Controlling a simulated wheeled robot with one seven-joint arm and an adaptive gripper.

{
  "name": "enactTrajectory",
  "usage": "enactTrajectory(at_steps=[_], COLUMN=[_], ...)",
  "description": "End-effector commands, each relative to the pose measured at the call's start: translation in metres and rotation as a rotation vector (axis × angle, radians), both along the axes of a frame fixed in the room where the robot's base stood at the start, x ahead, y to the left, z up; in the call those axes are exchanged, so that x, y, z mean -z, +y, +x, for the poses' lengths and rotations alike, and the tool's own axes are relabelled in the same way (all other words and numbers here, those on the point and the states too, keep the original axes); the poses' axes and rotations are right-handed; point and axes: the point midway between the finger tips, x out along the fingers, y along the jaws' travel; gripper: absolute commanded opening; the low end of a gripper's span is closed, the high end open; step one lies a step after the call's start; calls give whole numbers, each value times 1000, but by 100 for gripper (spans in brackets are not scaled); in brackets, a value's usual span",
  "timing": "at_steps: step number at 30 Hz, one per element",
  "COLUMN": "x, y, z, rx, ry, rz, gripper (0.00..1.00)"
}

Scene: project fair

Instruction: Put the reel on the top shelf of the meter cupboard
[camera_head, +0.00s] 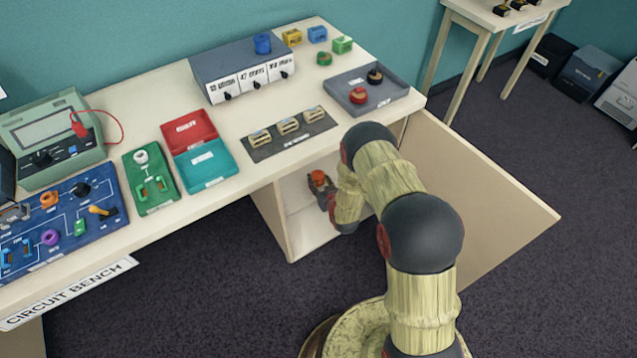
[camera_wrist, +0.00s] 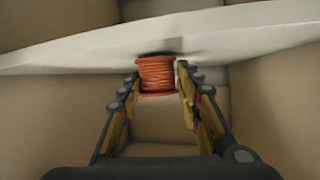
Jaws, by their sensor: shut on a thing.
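The reel (camera_wrist: 157,75) is wound with orange wire and has a dark top. It is between the fingertips of my gripper (camera_wrist: 158,80), which is shut on it, in the wrist view. A pale shelf (camera_wrist: 70,56) runs across behind the reel; I cannot tell whether they touch. In the head view the orange reel (camera_head: 318,179) shows inside the open cupboard (camera_head: 268,218) under the bench, with my gripper (camera_head: 325,194) beside it. My arm hides much of the cupboard's inside.
The cupboard door (camera_head: 480,195) stands open to the right of my arm. A small table (camera_head: 490,15) stands at the back right. Carpet in front is clear.

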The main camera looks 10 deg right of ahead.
Motion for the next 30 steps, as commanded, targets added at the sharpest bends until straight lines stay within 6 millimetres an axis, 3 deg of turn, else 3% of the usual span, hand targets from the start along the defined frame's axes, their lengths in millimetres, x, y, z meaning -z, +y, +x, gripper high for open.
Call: enactTrajectory(at_steps=[12,13,22,30], x=[7,7,6,6], y=[0,0,0,0], z=[1,1,1,1], rx=[0,0,0,0], ry=[-3,-3,-3,-3], rz=[0,0,0,0], gripper=[7,36,53,54])
